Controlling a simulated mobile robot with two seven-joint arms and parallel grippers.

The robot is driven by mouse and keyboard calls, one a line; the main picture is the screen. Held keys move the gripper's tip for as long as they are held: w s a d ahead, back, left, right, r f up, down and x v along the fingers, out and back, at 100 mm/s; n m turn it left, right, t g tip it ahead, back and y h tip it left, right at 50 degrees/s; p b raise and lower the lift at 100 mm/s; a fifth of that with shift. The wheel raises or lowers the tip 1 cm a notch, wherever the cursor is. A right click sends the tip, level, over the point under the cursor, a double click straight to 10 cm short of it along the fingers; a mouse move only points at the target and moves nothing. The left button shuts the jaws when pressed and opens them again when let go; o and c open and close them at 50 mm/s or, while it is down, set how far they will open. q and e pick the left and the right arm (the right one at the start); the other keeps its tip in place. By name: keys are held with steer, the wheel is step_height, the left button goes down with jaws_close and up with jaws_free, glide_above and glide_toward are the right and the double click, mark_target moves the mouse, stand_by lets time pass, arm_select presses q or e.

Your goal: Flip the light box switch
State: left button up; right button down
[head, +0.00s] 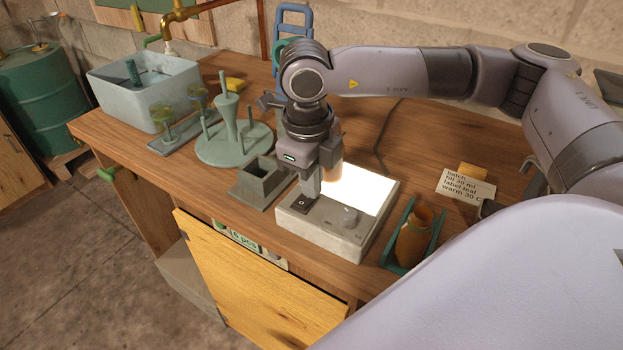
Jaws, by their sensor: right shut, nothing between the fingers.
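The light box (325,236) is a low grey box on the wooden bench, with a bright, lit white top. Its dark rocker switch (299,203) sits at the front left of its top face, with a round knob (350,215) to the right of it. My right gripper (311,196) points down over the switch, shut and empty. Its fingertips are at or just above the switch; whether they touch cannot be told. The gripper hides part of the switch and of the lit panel. My left gripper is not in view.
A square grey holder (262,184) stands close left of the light box. An amber bottle (414,238) in a green cradle (389,262) stands close right. A label card (466,187) is behind it. A green peg stand (234,147) and a sink (145,92) are further left.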

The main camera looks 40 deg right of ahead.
steer(key=shift+s+a+r, duration=0.2)
steer(key=shift+s+a, duration=0.15)
steer(key=shift+a, duration=0.4)
steer(key=r+p, duration=0.1)
steer(key=r, duration=0.2)
steer(key=r+p, duration=0.1)
steer(key=shift+w+d+r+p, duration=0.2)
steer(key=shift+d+r+p, duration=0.05)
steer(key=shift+r+p, duration=0.1)
arm_select(q)
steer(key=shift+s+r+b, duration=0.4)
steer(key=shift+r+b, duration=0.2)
steer(key=shift+b, duration=0.15)
arm_select(e)
step_height(320, 180, up, 9)
steer(key=d, duration=0.1)
steer(key=shift+w, duration=0.15)
